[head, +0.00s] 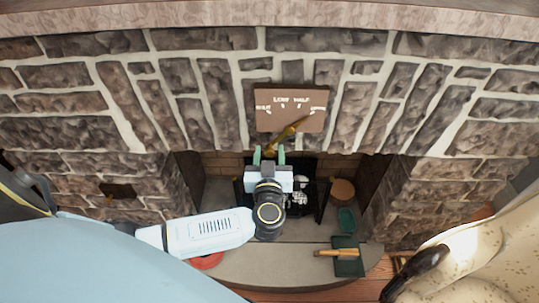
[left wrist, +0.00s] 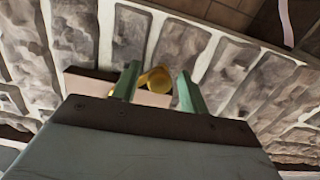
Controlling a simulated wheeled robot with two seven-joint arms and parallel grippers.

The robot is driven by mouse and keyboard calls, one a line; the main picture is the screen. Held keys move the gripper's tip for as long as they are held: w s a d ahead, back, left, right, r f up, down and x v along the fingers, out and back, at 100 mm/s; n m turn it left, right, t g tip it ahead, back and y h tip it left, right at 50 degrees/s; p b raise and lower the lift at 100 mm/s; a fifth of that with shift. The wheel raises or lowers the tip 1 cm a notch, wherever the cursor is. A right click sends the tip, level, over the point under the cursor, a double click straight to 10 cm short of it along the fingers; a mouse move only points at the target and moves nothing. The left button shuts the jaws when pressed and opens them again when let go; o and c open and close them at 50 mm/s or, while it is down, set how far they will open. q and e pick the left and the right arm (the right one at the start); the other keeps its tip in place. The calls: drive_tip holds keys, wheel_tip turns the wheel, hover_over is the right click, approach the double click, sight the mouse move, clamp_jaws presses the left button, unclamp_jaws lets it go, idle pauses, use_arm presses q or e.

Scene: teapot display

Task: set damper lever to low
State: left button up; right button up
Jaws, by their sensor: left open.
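The brass damper lever (head: 291,130) is on a brown plaque (head: 312,122) on the stone chimney front. It slants from upper right to lower left. The plaque carries pale lettering that seems to read "LOW HALF", with smaller marks I cannot read. My left gripper (head: 269,154) is open, just below the lever's lower left end. In the left wrist view, the lever's rounded brass end (left wrist: 157,76) shows between the two green fingers of my left gripper (left wrist: 158,85). I cannot tell whether they touch it. My right gripper is not in view.
The firebox opening with a dark grate (head: 318,190) lies below the lever. A round wooden piece (head: 342,190) stands at its right. A green book-like object (head: 346,266) with a wooden handle lies on the curved hearth (head: 290,265). A cream speckled shape (head: 480,265) fills the lower right.

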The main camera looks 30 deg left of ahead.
use_arm(q)
drive_tip(key=shift+w+a, duration=0.15)
drive_tip(key=shift+w, duration=0.1)
clamp_jaws()
idle(0.3)
